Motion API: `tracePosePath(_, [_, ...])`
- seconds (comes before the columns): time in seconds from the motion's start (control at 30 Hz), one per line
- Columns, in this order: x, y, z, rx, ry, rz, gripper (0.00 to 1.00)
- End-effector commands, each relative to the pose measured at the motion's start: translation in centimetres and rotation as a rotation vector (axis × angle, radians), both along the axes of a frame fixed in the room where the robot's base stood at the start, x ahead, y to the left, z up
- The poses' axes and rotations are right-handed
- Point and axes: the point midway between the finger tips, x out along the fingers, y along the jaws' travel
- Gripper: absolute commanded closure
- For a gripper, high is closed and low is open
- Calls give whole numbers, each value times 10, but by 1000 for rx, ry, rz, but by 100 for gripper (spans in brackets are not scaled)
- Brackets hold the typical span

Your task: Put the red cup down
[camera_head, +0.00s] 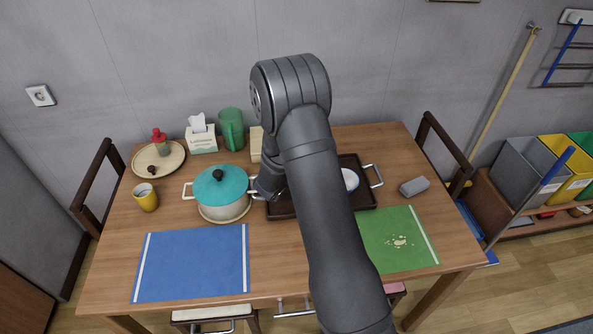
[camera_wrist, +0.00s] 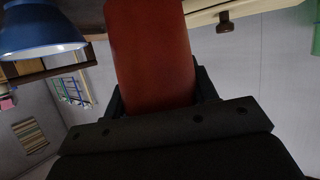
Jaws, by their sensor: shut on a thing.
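The red cup (camera_wrist: 150,45) fills the upper middle of the wrist view, between the dark fingers of my gripper (camera_wrist: 160,95). My gripper is shut on it. In the head view my gripper (camera_head: 268,186) is low beside the right side of the teal-lidded pot (camera_head: 222,190), over the left part of the dark tray (camera_head: 366,200). My arm hides much of the tray, and the red cup cannot be made out there. I cannot tell whether the cup touches the tray.
A white bowl (camera_head: 350,180) sits on the tray's right part. A blue rounded object (camera_wrist: 42,32) is close by in the wrist view. A yellow cup (camera_head: 146,197), blue mat (camera_head: 190,265), green mat (camera_head: 385,240) and grey block (camera_head: 414,187) lie around. Bare wood shows between the mats.

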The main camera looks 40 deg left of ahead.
Motion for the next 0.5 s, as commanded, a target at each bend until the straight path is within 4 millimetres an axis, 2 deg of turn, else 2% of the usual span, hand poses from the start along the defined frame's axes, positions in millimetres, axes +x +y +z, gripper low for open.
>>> tracePosePath(0.23, [-2,7,-13,-2,0,-2,69])
tracePosePath(0.4, [-2,7,-37,-3,0,-1,69])
tracePosePath(0.5, [-2,7,-44,0,0,0,69])
